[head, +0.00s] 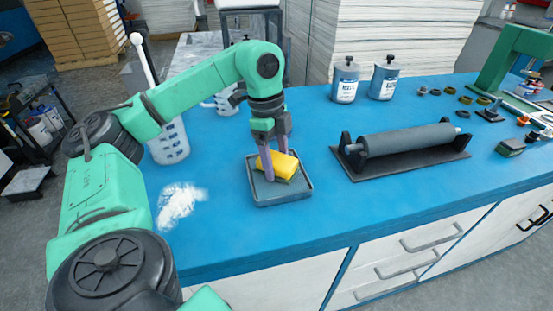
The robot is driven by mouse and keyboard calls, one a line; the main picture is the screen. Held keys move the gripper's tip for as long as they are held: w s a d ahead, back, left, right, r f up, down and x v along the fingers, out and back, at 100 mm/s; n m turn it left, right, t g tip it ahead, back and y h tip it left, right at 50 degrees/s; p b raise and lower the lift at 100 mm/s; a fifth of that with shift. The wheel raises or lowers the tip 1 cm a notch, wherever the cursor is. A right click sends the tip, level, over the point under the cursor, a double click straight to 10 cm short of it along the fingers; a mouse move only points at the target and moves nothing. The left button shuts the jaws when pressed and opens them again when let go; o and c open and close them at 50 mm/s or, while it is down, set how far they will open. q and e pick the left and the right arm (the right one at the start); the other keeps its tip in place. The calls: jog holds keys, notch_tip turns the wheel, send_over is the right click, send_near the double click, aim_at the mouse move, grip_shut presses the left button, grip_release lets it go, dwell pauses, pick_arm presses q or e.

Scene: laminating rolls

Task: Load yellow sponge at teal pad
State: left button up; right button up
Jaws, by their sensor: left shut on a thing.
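The yellow sponge (284,166) is between the fingers of my left gripper (271,172), which is shut on it. The sponge is tilted slightly and sits at or just above a shallow grey tray (284,201). I cannot tell whether it touches the tray floor. A separate teal pad cannot be made out; the tray floor looks blue-grey and is partly hidden by the sponge and fingers. My right gripper is not in view.
White powder (180,203) lies left of the tray on the blue bench (225,240). A dark roller on a stand (405,141) is to the right. Two grey bottles (345,80) and a measuring jug (168,142) stand on the bench. The front bench strip is clear.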

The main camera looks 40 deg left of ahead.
aim_at(280, 160)
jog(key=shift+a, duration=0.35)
pick_arm(q)
jog(key=shift+f+b, duration=0.3)
jog(key=shift+f, duration=0.15)
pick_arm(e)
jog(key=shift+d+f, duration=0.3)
pick_arm(q)
jog(key=shift+f, duration=0.15)
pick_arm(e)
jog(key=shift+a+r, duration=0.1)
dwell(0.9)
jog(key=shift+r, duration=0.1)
pick_arm(q)
notch_tip(280, 160, up, 7)
jog(key=p, duration=0.7)
jog(key=shift+r, duration=0.2)
jog(key=shift+f, duration=0.1)
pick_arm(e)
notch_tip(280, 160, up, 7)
